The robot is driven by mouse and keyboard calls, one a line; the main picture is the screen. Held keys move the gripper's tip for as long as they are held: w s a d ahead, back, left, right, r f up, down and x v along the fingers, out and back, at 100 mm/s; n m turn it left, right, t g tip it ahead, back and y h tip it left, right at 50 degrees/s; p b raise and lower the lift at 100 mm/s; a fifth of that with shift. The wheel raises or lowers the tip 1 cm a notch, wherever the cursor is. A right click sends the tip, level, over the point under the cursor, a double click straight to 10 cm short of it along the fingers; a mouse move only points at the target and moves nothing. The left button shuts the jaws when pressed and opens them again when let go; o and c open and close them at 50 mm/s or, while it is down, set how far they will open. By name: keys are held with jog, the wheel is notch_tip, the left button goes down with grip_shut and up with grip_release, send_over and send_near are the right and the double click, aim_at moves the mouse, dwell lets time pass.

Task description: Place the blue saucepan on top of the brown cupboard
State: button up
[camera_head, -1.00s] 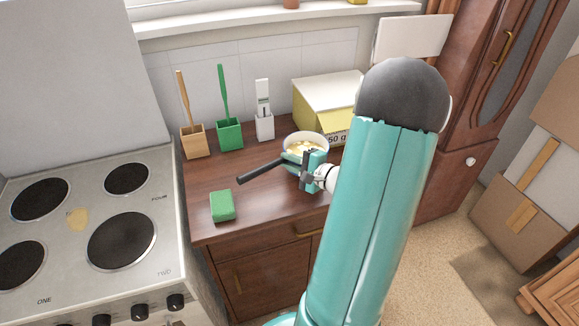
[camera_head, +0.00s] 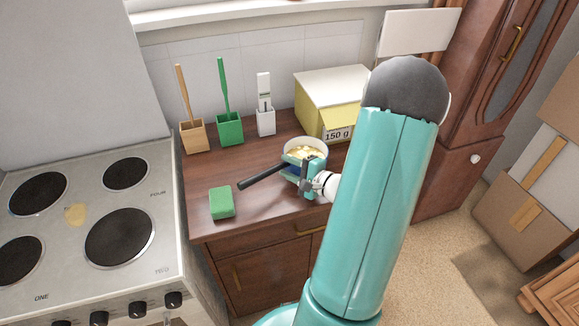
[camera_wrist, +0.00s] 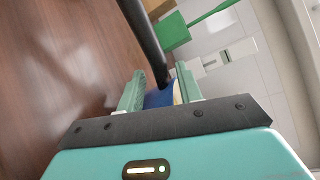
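The blue saucepan (camera_head: 290,170) has a pale inside with yellowish contents and a long black handle pointing to the lower left. It is over the low brown cupboard (camera_head: 265,225); I cannot tell whether it touches the top. My gripper (camera_head: 312,177) is at the pan's near right side, its fingers on the pan's wall. In the wrist view, the blue pan wall (camera_wrist: 158,98) lies between the two fingers (camera_wrist: 160,93), and the dark handle runs past above. My arm hides part of the cupboard's right side. A tall brown cupboard (camera_head: 455,170) stands at the right.
A stove (camera_head: 75,270) adjoins at the left. A green sponge (camera_head: 221,203) lies near the cupboard top's front left. Wooden (camera_head: 194,137), green (camera_head: 230,130) and white (camera_head: 265,122) holders stand at the back, beside a yellow box (camera_head: 318,118). Cardboard boxes (camera_head: 515,222) stand right.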

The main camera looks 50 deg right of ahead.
jog(key=shift+r, duration=0.15)
jog(key=shift+s+d, duration=0.1)
jog(key=shift+s, duration=0.2)
jog(key=s, duration=0.3)
jog(key=s+r, duration=0.1)
jog(key=s, duration=0.7)
jog(key=shift+s+d+r, duration=0.1)
jog(key=shift+d+r, duration=0.2)
jog(key=shift+d, duration=0.1)
jog(key=w+a+r+n+g+y, duration=0.2)
jog(key=a+n+g, duration=0.2)
jog(key=a, duration=0.4)
jog(key=w+a+r+n+g+y, duration=0.2)
jog(key=a+r+n+g+y, duration=0.15)
jog(key=a, duration=0.45)
jog(key=w+a+r+n+g+y, duration=0.1)
jog(key=w+a+n+g+y, duration=0.1)
jog(key=a+n+g, duration=0.45)
jog(key=s+a+r+n+t+h, duration=0.3)
jog(key=a+r+n+h, duration=0.4)
jog(key=a+r, duration=0.3)
jog(key=shift+s+a+r+h, duration=0.3)
jog(key=shift+s+a+h, duration=0.4)
jog(key=shift+h, duration=0.15)
